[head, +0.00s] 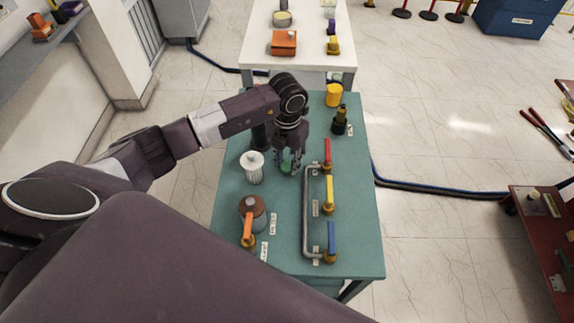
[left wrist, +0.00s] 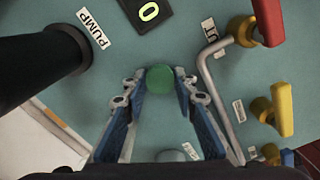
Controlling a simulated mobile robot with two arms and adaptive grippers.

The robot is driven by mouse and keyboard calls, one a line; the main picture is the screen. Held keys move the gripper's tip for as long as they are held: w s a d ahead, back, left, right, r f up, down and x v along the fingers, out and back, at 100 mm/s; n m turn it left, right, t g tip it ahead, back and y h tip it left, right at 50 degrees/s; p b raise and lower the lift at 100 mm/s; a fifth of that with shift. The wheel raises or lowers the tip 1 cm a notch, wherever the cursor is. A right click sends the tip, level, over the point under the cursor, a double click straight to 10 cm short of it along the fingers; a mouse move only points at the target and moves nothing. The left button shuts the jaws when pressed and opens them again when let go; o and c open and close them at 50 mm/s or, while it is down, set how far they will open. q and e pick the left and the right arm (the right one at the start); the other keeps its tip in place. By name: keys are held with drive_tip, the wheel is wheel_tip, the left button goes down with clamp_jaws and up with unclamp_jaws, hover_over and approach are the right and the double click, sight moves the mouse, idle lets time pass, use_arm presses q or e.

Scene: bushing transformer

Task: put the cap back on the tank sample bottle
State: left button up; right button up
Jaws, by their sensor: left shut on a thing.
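My left gripper (head: 288,164) points down over the middle of the teal table (head: 355,215). In the left wrist view its two blue fingers (left wrist: 160,88) are closed on a round green cap (left wrist: 160,78) at their tips. The cap shows only as a small green patch (head: 286,168) in the head view. A pale round thing (left wrist: 172,156) lies behind the fingers, mostly hidden; I cannot tell whether it is the sample bottle. A white ribbed container (head: 252,168) stands on the table left of the gripper. My right gripper is not in view.
A grey pipe (head: 306,215) with red (head: 327,150), yellow (head: 329,190) and blue (head: 331,235) valve handles stands close on the right. A black cylinder (left wrist: 40,65) by the PUMP label is on the left.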

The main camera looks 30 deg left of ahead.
use_arm(q)
wheel_tip(320, 180, up, 20)
drive_tip(key=b, duration=0.4)
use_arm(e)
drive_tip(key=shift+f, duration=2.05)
use_arm(q)
drive_tip(key=m, duration=1.7)
hover_over(287, 167)
drive_tip(key=s+d, duration=0.3)
drive_tip(key=s, duration=0.1)
wheel_tip(287, 167, down, 9)
drive_tip(key=s+d+f+m, duration=0.1)
drive_tip(key=f+m, duration=0.1)
drive_tip(key=m, duration=0.3)
drive_tip(key=s+d+f+m+b, duration=0.1)
drive_tip(key=s+f+m, duration=0.1)
drive_tip(key=m, duration=0.3)
drive_tip(key=s+f+m, duration=0.2)
drive_tip(key=m, duration=0.4)
drive_tip(key=shift+d+f, duration=0.25)
drive_tip(key=shift+d, duration=0.15)
drive_tip(key=shift+s+d+f+m, duration=0.15)
drive_tip(key=shift+s+f+m, duration=0.05)
drive_tip(key=shift+m, duration=0.45)
drive_tip(key=shift+s+d+f+m, duration=0.15)
drive_tip(key=shift+s+f+m, duration=0.05)
drive_tip(key=shift+m, duration=0.45)
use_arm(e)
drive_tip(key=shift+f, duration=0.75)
